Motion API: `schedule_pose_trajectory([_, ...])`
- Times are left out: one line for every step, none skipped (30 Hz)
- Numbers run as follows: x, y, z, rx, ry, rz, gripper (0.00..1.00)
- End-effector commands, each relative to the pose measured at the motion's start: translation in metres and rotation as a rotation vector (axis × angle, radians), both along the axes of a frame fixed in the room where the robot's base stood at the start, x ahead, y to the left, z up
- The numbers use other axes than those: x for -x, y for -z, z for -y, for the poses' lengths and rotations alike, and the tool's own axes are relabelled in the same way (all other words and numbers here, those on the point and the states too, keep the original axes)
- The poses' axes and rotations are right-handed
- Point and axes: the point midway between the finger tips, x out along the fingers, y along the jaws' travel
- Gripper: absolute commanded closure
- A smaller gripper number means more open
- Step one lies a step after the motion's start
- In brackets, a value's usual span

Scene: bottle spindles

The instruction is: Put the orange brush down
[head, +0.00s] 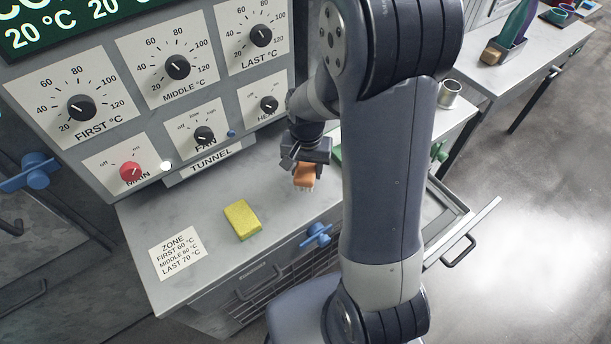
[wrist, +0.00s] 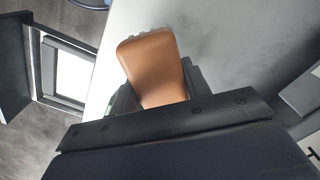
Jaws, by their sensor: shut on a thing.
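The orange brush (head: 306,175) is in my gripper (head: 305,163), at the counter's middle in the head view. Its pale bristles point down toward the grey counter top (head: 205,212). I cannot tell whether the bristles touch the counter. In the wrist view the brush's smooth orange back (wrist: 150,66) sticks out beyond the jaws of my gripper (wrist: 155,98). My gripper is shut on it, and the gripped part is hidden.
A yellow sponge (head: 243,220) and a white zone label (head: 177,253) lie left of the brush. A control panel (head: 150,90) with knobs stands behind. A metal cup (head: 449,94) stands at right. An open drawer (head: 445,215) juts out at right. A blue valve handle (head: 317,236) sits on the counter's front.

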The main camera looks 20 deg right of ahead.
Motion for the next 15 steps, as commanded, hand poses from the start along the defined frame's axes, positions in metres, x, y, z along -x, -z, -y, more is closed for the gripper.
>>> schedule_pose_trajectory([0.0,0.004,0.0,0.0,0.0,-0.002,0.88])
schedule_pose_trajectory([0.0,0.006,0.0,0.0,0.0,0.0,0.88])
schedule_pose_trajectory([0.0,0.009,0.0,0.0,0.0,0.0,0.88])
schedule_pose_trajectory([0.0,0.012,0.0,0.0,0.0,-0.002,0.88])
schedule_pose_trajectory([0.001,0.016,0.0,0.0,0.0,-0.003,0.88])
schedule_pose_trajectory([0.001,0.021,0.0,0.0,0.0,-0.002,0.88])
schedule_pose_trajectory([0.001,0.026,0.0,0.0,0.0,-0.004,0.88])
schedule_pose_trajectory([0.0,0.03,0.0,0.0,0.0,-0.003,0.88])
schedule_pose_trajectory([0.0,0.035,0.0,0.0,0.0,-0.003,0.88])
schedule_pose_trajectory([0.0,0.038,0.0,0.0,0.0,-0.002,0.88])
schedule_pose_trajectory([0.0,0.04,0.0,0.0,0.0,-0.001,0.88])
schedule_pose_trajectory([0.0,0.043,0.0,0.0,0.0,0.0,0.88])
schedule_pose_trajectory([0.0,0.044,0.0,0.0,0.0,0.0,0.88])
schedule_pose_trajectory([0.0,0.045,0.0,0.0,0.0,0.001,0.88])
schedule_pose_trajectory([0.0,0.045,0.0,0.0,0.0,0.001,0.88])
